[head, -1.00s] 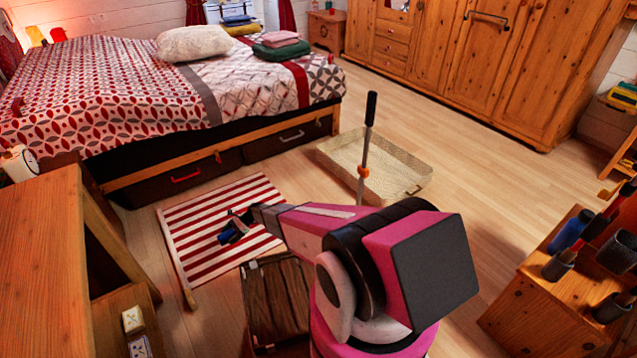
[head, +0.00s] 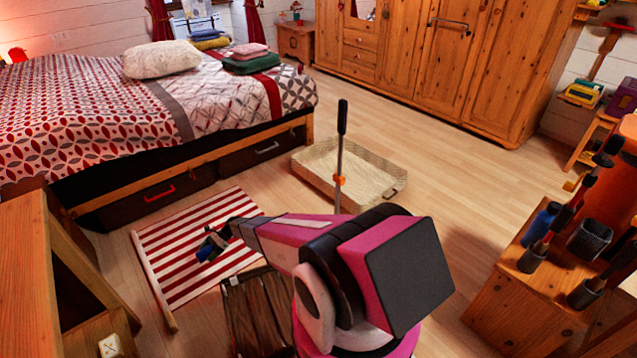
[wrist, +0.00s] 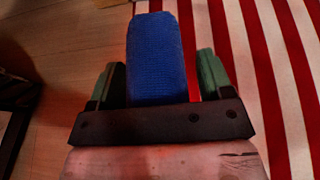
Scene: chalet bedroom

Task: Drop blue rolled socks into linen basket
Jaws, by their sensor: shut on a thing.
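My gripper (head: 211,244) is shut on the blue rolled socks (head: 206,251), held above the red-and-white striped rug. In the wrist view the socks (wrist: 155,55) are a blue, textured roll between the green fingers of my gripper (wrist: 157,80). A pale woven, shallow, open basket (head: 378,198), which looks like the linen basket, stands on the floor beyond and to the right of my gripper. Its visible inside looks empty. My arm and an upright pole cover part of its near side.
The striped rug (head: 185,238) lies beside the bed (head: 90,125). A dark wooden crate (head: 258,310) sits close below my arm. The upright pole (head: 340,150) has a black top. A wooden stand (head: 530,300) with tools is at right. Floor is clear between basket and wardrobe (head: 440,70).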

